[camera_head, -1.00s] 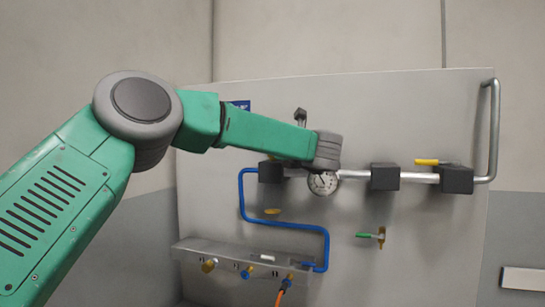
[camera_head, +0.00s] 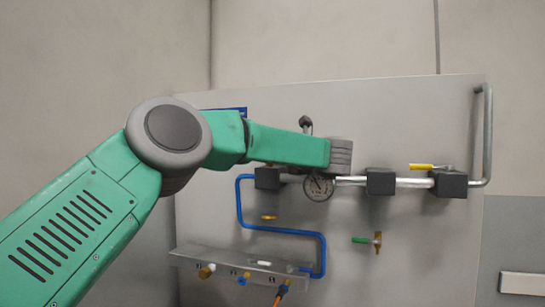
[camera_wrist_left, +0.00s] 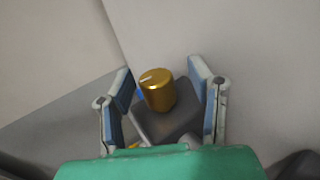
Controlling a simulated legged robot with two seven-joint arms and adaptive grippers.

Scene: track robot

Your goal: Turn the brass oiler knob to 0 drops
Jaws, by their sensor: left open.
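The brass knob (camera_wrist_left: 157,92) shows in the left wrist view, on top of a dark grey block (camera_wrist_left: 165,122). A pale mark on its top face lies toward the left side. My left gripper (camera_wrist_left: 162,74) is open, with one finger on each side of the knob and visible gaps between. I cannot tell if the fingertips reach down level with it. In the head view my left arm stretches across the panel, and the gripper and this knob are hidden behind it. My right gripper is in neither view.
The grey panel (camera_head: 420,240) carries a steel pipe (camera_head: 413,183) with dark blocks, a round gauge (camera_head: 318,187), a blue hose (camera_head: 285,230), a yellow-handled valve (camera_head: 421,167) and a green-handled valve (camera_head: 362,240). A ledge (camera_head: 215,259) with several fittings is below.

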